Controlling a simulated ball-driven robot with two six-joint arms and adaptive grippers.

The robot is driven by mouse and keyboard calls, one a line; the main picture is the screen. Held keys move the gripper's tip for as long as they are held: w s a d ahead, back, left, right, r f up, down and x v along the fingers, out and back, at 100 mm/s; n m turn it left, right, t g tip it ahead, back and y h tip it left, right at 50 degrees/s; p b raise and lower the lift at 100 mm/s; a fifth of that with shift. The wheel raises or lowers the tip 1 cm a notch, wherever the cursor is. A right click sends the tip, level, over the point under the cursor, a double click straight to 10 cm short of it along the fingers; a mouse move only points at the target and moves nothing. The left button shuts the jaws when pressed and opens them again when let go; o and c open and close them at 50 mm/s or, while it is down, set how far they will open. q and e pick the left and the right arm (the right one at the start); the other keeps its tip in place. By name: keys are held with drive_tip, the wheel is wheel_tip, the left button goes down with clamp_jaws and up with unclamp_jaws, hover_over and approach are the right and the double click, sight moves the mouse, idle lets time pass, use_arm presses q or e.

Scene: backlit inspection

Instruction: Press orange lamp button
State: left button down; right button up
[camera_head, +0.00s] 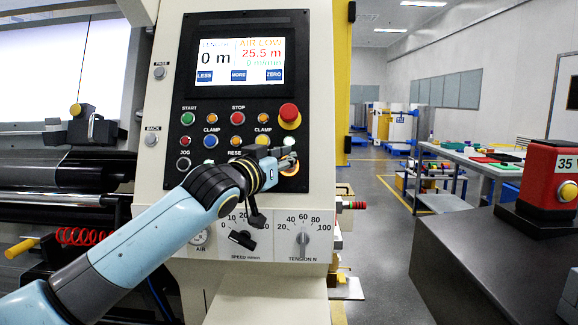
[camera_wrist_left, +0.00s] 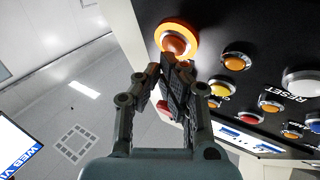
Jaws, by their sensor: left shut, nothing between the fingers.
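The orange lamp button (camera_wrist_left: 176,40) shows at the top of the left wrist view, a round orange cap in a bright yellow-orange ring on the black panel. In the head view the lamp button (camera_head: 291,169) glows orange at the panel's lower right, partly covered by my left gripper. My left gripper (camera_head: 288,159) is shut and empty, its fingertips in front of the button. In the left wrist view the fingertips (camera_wrist_left: 172,66) are close to the cap's lower edge; whether they touch it I cannot tell. My right gripper is not in view.
The black panel has several other buttons, including a red mushroom button (camera_head: 289,113) above the lamp. A screen (camera_head: 240,61) is at its top. Speed and tension knobs (camera_head: 302,238) are below. A red box with a yellow button (camera_head: 551,181) stands on a dark cabinet at right.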

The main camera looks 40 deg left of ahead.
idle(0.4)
use_arm(q)
drive_tip(key=shift+w+a+f, duration=0.1)
drive_tip(key=shift+w+a, duration=0.15)
drive_tip(key=shift+w, duration=0.1)
drive_tip(key=shift+s, duration=0.1)
drive_tip(key=shift+s+d+p, duration=0.25)
drive_tip(key=shift+p, duration=0.2)
drive_tip(key=s+d+r+p, duration=0.2)
drive_tip(key=s+d+p, duration=0.1)
drive_tip(key=s, duration=0.1)
drive_tip(key=shift+s+r, duration=0.25)
drive_tip(key=shift+s, duration=0.15)
